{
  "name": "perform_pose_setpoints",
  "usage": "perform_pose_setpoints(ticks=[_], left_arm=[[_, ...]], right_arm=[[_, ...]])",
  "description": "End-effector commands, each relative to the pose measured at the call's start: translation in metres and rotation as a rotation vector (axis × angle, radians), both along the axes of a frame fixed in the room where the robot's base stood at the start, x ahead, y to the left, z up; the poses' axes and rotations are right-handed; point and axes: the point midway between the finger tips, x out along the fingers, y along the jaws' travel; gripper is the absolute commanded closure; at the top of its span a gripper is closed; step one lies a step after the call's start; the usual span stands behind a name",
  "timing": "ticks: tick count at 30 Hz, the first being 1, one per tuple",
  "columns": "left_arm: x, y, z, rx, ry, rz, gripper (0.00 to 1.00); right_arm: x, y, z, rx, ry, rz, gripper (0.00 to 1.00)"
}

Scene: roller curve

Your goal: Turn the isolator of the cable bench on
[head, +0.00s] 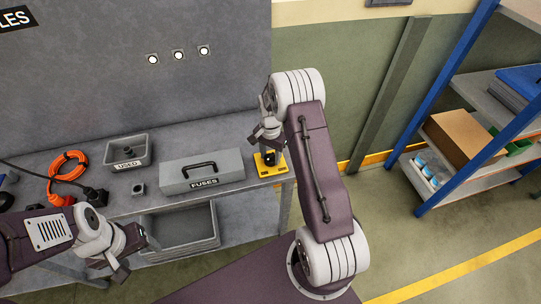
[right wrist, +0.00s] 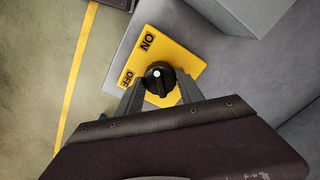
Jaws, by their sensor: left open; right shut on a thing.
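The isolator is a yellow plate (right wrist: 180,45) with a round black knob (right wrist: 160,77), at the right end of the bench; the plate also shows in the head view (head: 268,168). The plate carries the labels ON and OFF. A small white mark shows on the knob; I cannot tell exactly which label it points at. My right gripper (right wrist: 160,90) has one finger on each side of the knob and is shut on it; in the head view it comes down from above (head: 269,140). My left gripper (head: 135,250) is open and empty, in front of the bench.
On the bench (head: 235,133) are a grey FUSES box (head: 200,172), a USED tray (head: 127,152) and a coiled orange cable (head: 66,180). A grey bin (head: 185,228) sits below. A blue-framed shelf (head: 455,95) stands at right, with clear floor before it.

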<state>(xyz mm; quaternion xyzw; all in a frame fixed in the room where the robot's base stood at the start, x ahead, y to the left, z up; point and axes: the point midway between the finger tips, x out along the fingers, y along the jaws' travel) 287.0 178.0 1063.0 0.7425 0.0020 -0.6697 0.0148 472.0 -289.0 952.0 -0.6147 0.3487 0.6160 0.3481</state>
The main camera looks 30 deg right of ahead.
Motion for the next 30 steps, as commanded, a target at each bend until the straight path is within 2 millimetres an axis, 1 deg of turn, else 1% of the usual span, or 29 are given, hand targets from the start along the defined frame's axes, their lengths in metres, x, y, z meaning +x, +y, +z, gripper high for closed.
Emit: perform_pose_setpoints(ticks=[1, 12, 13, 15, 23, 25, 28, 30], left_arm=[[0.000, 0.000, 0.001, 0.000, 0.000, 0.000, 0.34], [0.000, 0.000, 0.001, 0.000, 0.000, 0.000, 0.34], [0.000, 0.000, 0.001, 0.000, 0.000, 0.000, 0.34], [0.000, 0.000, 0.000, 0.000, 0.000, 0.000, 0.34], [0.000, 0.000, 0.000, 0.000, 0.000, 0.000, 0.34], [0.000, 0.000, -0.001, 0.000, 0.000, 0.000, 0.34], [0.000, 0.000, -0.005, 0.000, 0.000, 0.000, 0.34], [0.000, 0.000, -0.009, 0.000, 0.000, 0.000, 0.34]], right_arm=[[0.003, -0.001, 0.003, -0.003, -0.010, -0.005, 0.96], [0.003, -0.001, 0.003, -0.003, -0.011, -0.008, 0.96], [0.003, -0.001, 0.003, -0.003, -0.011, -0.008, 0.50], [0.003, -0.001, 0.003, -0.002, -0.010, -0.008, 0.34], [0.001, 0.000, 0.001, -0.001, -0.004, -0.007, 0.34], [0.002, -0.001, 0.004, -0.001, -0.005, -0.006, 0.34], [0.003, -0.001, 0.018, -0.002, -0.010, -0.006, 0.34], [0.003, -0.001, 0.034, -0.003, -0.011, -0.007, 0.34]])
